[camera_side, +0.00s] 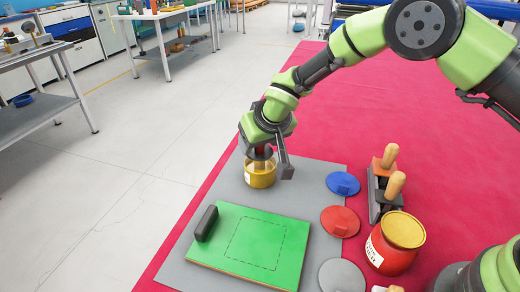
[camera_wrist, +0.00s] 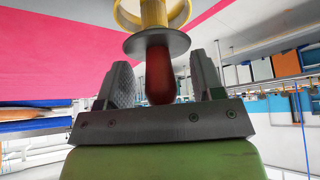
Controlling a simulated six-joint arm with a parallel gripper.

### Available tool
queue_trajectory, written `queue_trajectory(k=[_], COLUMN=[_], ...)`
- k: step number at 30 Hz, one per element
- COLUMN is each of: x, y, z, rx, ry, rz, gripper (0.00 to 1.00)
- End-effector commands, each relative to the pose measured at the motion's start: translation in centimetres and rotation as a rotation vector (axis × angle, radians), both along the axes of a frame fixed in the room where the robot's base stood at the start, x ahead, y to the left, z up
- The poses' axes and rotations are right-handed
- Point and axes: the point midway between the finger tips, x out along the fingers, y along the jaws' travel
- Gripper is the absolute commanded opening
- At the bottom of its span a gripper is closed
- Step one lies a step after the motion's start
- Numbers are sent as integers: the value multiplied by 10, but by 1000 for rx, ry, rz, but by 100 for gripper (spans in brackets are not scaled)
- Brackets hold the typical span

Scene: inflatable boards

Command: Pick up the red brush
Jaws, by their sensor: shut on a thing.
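My gripper (camera_side: 262,152) points down over a yellow pot (camera_side: 260,176) on the grey mat. In the side view, a wooden-handled tool with an orange-red block (camera_side: 382,166) stands in a dark rack at the right.
A second wooden-handled tool (camera_side: 395,185) stands in the rack. A red pot (camera_side: 392,258) is in front of it. Blue (camera_side: 342,183), red (camera_side: 340,221) and grey (camera_side: 341,276) lids lie along the right. A green board (camera_side: 240,268) with a black block (camera_side: 206,223) covers the mat's front.

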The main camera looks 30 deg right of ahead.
Motion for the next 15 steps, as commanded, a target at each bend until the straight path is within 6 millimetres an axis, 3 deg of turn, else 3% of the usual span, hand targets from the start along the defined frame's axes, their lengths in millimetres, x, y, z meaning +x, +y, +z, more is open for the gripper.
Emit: queue_trajectory(k=[10,11,12,15], x=[-2,-2,-2,-1], y=[-1,-1,-1,-1], z=[-2,0,3,20], rx=[-3,-3,-3,-1], ry=[9,8,7,3], rz=[-2,-2,-1,-3], gripper=[37,33,0,0])
